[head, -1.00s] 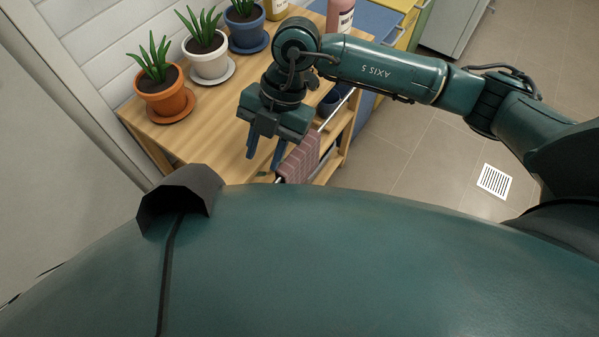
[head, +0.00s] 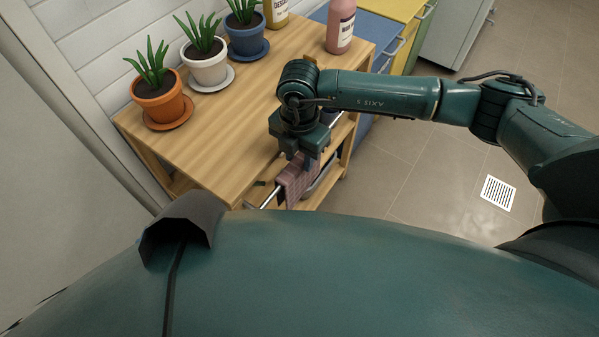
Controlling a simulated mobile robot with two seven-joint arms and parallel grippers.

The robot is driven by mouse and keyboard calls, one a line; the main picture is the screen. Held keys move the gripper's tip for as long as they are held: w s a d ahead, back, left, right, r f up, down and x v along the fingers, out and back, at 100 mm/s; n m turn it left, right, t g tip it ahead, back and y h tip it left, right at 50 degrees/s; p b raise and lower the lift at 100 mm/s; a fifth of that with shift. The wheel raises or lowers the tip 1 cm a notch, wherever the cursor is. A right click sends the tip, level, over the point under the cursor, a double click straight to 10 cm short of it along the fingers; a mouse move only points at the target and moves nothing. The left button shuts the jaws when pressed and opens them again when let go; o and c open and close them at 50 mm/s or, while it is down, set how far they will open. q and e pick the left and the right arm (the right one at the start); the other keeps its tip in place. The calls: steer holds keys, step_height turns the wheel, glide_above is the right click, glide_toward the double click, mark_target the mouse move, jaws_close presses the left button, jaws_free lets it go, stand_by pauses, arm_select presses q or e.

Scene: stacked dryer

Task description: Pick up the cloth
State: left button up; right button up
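The cloth (head: 294,188) is pinkish-red with a checked pattern. It hangs over a metal rail (head: 268,196) along the front edge of the wooden table. My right gripper (head: 303,162) points down just above the cloth's upper part, overlapping it in the picture. Its fingertips are small and dark against the cloth and partly hidden, so I cannot tell whether they are apart or closed, or whether they touch the cloth. My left gripper is not in view.
The wooden table (head: 215,118) holds an orange pot (head: 160,104), a white pot (head: 206,68) and a blue pot (head: 247,38) with plants. A pink bottle (head: 341,27) stands at its far right corner. Open tiled floor (head: 405,170) lies to the right.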

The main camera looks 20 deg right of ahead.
steer(key=shift+f, duration=1.6)
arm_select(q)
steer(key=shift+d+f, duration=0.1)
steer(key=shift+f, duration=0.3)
arm_select(e)
steer(key=shift+c, duration=0.3)
steer(key=c, duration=0.6)
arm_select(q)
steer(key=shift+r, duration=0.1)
arm_select(e)
steer(key=shift+r, duration=0.15)
